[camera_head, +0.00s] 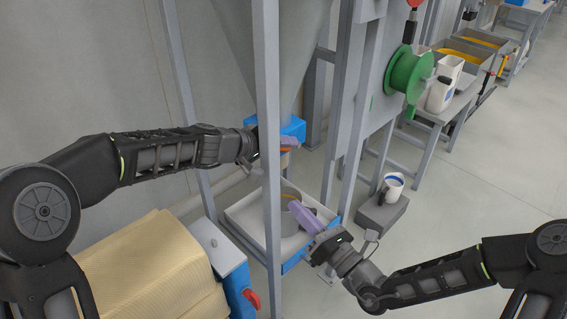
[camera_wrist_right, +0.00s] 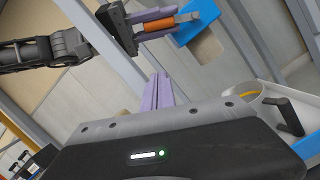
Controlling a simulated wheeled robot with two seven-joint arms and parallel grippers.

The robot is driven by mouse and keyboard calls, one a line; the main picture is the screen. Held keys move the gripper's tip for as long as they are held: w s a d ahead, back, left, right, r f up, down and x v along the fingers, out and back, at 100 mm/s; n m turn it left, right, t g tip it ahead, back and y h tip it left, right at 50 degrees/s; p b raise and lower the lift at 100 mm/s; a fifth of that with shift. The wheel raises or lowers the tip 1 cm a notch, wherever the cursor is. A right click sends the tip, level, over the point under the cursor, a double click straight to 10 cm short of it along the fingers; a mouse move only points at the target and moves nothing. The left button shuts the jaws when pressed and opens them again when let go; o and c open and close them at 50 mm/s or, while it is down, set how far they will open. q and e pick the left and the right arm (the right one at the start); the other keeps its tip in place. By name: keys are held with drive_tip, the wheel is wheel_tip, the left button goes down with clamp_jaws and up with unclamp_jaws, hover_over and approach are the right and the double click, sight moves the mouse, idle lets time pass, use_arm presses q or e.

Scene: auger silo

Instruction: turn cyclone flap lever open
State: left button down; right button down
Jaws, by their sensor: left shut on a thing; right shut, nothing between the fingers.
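The cyclone flap lever, with an orange grip (camera_head: 289,143), sits at the blue fitting (camera_head: 291,127) under the grey cone (camera_head: 280,50). It also shows in the right wrist view, where the orange grip (camera_wrist_right: 155,27) lies between the purple fingers of my left gripper (camera_wrist_right: 157,22). My left gripper (camera_head: 263,143) is shut on it; a grey post partly hides the fingers in the head view. My right gripper (camera_head: 303,217) is shut and empty, lower down over the white tray. Its purple fingers (camera_wrist_right: 157,92) are together in the wrist view.
A white tray (camera_head: 236,222) with a round vessel stands below the cone. Grey posts (camera_head: 268,90) rise close to both arms. A tan sack stack (camera_head: 150,265) and a red knob (camera_head: 252,298) are at lower left. A jug (camera_head: 392,188) stands on a grey block. Open floor lies right.

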drive_tip(key=shift+w+d+r+m+t+h, duration=0.25)
drive_tip(key=shift+w+d+m+t+h, duration=0.1)
drive_tip(key=shift+d+m+h, duration=0.1)
drive_tip(key=shift+w+a, duration=0.1)
drive_tip(key=w+a+r, duration=0.4)
drive_tip(key=w+r, duration=0.1)
drive_tip(key=w, duration=0.3)
drive_tip(key=shift+w+a+r, duration=0.25)
drive_tip(key=shift+w+r, duration=0.05)
drive_tip(key=shift+w, duration=0.1)
